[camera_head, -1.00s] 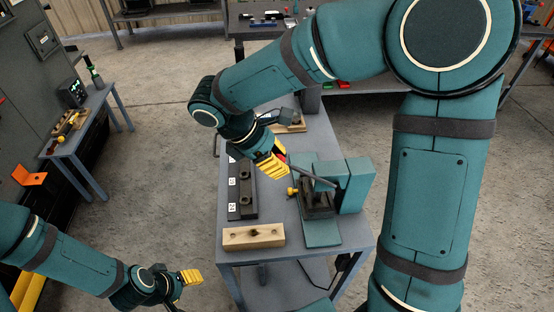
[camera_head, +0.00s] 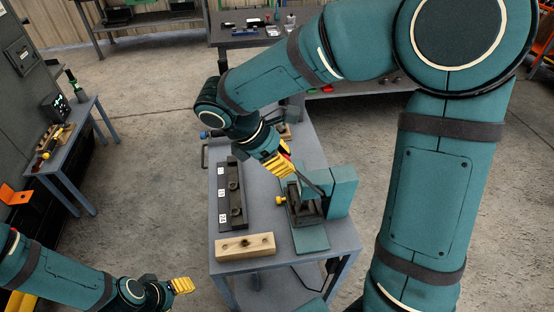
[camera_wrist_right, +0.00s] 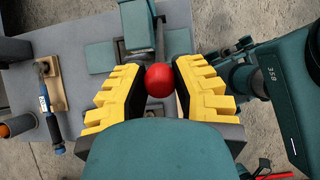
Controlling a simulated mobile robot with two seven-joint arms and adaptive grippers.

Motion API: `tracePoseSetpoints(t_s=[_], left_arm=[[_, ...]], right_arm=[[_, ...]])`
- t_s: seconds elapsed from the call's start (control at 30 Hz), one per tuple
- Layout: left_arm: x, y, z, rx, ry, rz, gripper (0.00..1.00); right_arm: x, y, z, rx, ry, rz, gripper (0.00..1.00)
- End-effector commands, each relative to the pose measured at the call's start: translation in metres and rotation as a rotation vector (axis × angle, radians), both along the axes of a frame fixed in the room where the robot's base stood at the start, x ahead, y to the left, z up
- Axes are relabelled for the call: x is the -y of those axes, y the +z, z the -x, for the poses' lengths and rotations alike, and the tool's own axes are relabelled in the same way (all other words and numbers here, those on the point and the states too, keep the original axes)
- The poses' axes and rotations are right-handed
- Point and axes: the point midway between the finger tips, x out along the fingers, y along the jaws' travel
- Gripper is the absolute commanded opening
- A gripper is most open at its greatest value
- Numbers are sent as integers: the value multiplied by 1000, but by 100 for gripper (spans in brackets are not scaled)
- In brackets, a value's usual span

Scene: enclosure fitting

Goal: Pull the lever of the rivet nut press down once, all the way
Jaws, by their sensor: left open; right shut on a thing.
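The teal rivet nut press (camera_head: 342,190) stands on the bench at its right side. Its dark lever (camera_head: 308,181) slants up and left from the press body to my right gripper (camera_head: 280,163). In the right wrist view, the lever's red knob (camera_wrist_right: 159,80) sits between the yellow fingers of my right gripper (camera_wrist_right: 160,84), which is shut on it. My left gripper (camera_head: 182,286) is open and empty, low at the left, away from the bench.
On the bench (camera_head: 262,207) lie a wooden block (camera_head: 245,246) with holes and a dark rack (camera_head: 232,195) with white labels. A blue-handled tool (camera_wrist_right: 50,115) lies behind them. A side table (camera_head: 72,150) stands at the left. The floor between the tables is clear.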

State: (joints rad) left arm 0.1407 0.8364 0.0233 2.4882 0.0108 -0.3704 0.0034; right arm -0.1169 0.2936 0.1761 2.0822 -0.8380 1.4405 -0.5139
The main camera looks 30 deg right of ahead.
Motion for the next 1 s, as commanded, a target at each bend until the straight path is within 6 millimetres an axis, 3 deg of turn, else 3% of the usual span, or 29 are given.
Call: tracePoseSetpoints(t_s=[1.0], left_arm=[[0,29,0,0,0,0,57]], right_arm=[[49,31,15,5,-1,3,0]])
